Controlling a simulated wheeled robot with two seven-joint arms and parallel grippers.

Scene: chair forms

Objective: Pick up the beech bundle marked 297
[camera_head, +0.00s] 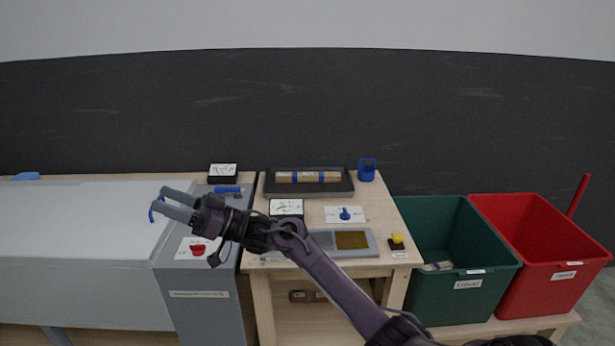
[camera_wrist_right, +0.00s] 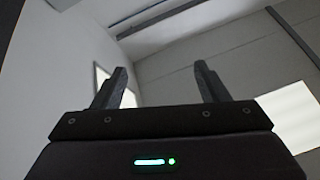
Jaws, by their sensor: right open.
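A light wooden bundle with blue bands (camera_head: 308,176) lies in a black tray (camera_head: 346,189) at the back of the wooden table. Another banded wooden bundle (camera_head: 307,296) lies on the shelf below, and a pale bundle (camera_head: 437,266) shows inside the green bin. I cannot read a 297 on any of them. My right gripper (camera_head: 160,199) is open and empty, raised over the grey machine at the left, well left of the tray. In the right wrist view its two fingers (camera_wrist_right: 161,68) stand apart, with only wall and ceiling beyond. My left gripper is not in view.
The wooden table (camera_head: 380,212) also bears a blue cup (camera_head: 367,169), a grey panel with a yellowish plate (camera_head: 352,240) and a yellow button (camera_head: 397,241). A red knob (camera_head: 198,250) sits on the grey machine. The green bin (camera_head: 467,255) and red bin (camera_head: 550,255) stand at right.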

